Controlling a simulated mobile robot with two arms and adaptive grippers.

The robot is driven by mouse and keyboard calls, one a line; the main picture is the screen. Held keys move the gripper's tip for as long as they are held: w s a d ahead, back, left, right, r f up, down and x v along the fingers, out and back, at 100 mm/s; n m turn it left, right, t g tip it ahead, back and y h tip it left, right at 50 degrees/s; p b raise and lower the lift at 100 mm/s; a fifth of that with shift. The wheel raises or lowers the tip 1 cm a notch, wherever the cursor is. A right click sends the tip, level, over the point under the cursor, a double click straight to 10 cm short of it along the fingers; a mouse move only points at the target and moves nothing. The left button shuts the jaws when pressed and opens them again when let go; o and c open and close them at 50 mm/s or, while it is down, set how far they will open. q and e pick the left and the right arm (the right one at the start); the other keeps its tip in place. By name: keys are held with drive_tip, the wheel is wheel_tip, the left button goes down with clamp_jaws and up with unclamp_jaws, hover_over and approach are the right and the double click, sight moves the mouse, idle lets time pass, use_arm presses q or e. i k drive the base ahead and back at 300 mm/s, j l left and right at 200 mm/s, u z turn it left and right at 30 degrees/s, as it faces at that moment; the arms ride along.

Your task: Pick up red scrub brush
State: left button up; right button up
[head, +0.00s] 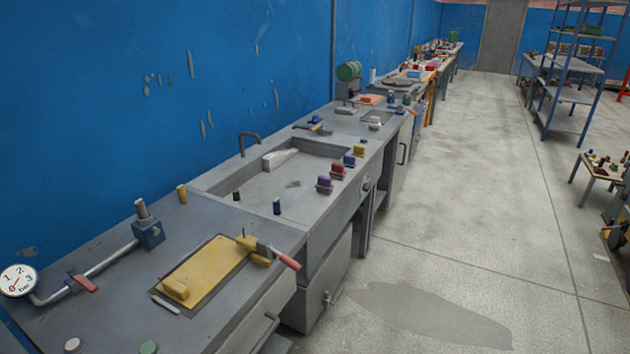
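A small red block-shaped thing (337,171), which looks like the red scrub brush, sits on the front rim of the sunken sink in the long grey bench (345,205). It stands in a row with similar things: a purple one (324,184) nearer to me, then a blue one (349,160) and a yellow one (359,150) farther away. They are small in this view, so bristles cannot be made out. Neither of my grippers is in view.
A yellow board (205,275) with a red-handled tool (275,253) lies at the near end. The floor to the right (450,220) is clear, with a dark stain.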

sight(337, 171)
drive_tip(key=i+l+u, duration=0.25)
drive_tip(key=i+l, duration=0.8)
drive_tip(key=i, duration=0.15)
